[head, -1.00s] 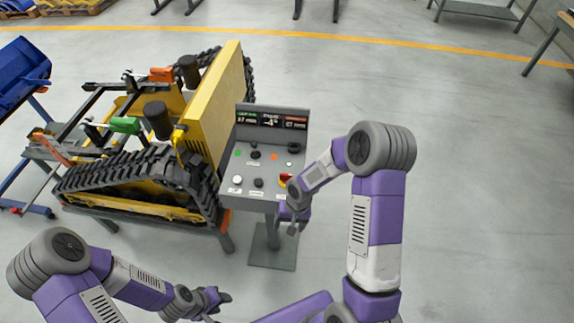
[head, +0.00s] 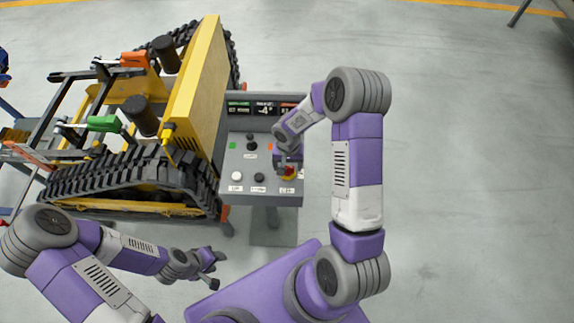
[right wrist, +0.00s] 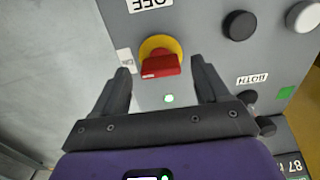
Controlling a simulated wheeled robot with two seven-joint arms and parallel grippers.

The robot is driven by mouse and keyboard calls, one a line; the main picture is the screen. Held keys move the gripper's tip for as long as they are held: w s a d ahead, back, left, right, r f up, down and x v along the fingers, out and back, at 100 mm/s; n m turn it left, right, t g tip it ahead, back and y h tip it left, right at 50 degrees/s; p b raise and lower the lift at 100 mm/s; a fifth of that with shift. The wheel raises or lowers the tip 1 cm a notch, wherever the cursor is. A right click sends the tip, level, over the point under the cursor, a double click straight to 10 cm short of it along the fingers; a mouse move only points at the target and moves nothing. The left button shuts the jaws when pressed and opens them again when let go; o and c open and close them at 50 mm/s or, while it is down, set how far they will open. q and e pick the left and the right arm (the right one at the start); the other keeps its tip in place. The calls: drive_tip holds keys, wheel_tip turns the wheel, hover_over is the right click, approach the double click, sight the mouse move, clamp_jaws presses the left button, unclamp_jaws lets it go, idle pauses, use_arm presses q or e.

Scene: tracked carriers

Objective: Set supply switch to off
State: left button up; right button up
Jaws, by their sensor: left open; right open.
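The supply switch is a red rotary handle on a yellow base (right wrist: 160,64) on the grey control panel; it also shows in the head view (head: 289,172). In the right wrist view its red bar lies left-right, one end toward a small side label that seems to read ON. An OFF label (right wrist: 150,3) is upside down at the top edge. My right gripper (right wrist: 160,82) is open, with a finger on either side of the handle and gaps between; depth is hard to tell. My left gripper (head: 212,268) is open and empty, left of the panel's front.
The grey control panel (head: 232,188) carries black and white knobs, a green patch, a lit green lamp (right wrist: 169,98) and a display strip at its back. A yellow tracked carrier (head: 195,95) stands close on the left. The floor to the right is clear.

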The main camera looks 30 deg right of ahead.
drive_tip(key=shift+f, duration=1.05)
drive_tip(key=shift+c, duration=0.3)
drive_tip(key=c, duration=1)
